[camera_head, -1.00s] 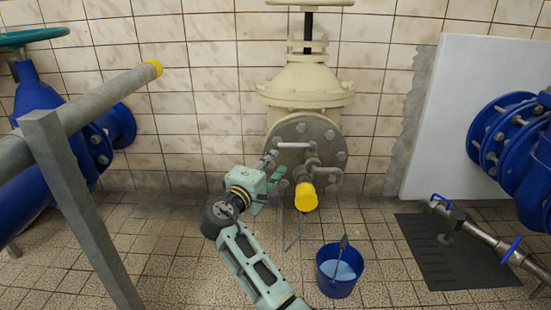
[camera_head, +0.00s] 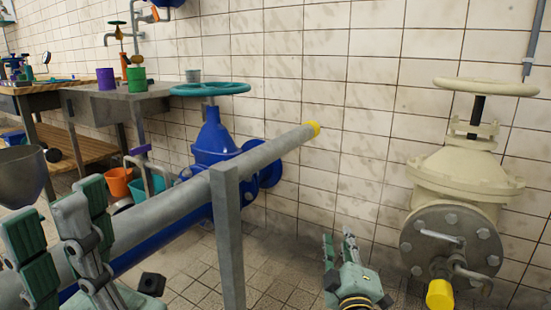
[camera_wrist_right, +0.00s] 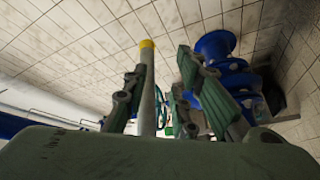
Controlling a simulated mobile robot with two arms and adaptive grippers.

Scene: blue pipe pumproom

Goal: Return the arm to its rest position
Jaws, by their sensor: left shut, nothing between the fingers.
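My left gripper (camera_head: 56,205) is large at the lower left of the head view, in front of the grey rail. It is shut with nothing held, though its green-padded fingers look spread from this angle. My right gripper (camera_head: 338,238) is low in the middle, between the rail post and the beige valve, fingers pointing up. It touches nothing that I can see. In the right wrist view its fingers (camera_wrist_right: 163,68) stand apart with no object gripped; the yellow-capped rail shows behind the gap.
The grey rail (camera_head: 262,155) and its post (camera_head: 228,240) stand close to my left gripper. A blue valve (camera_head: 212,140) is behind. The beige valve (camera_head: 462,172) with a yellow-ended handle (camera_head: 440,295) is at right. A workbench (camera_head: 120,103) holds cups at the far left.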

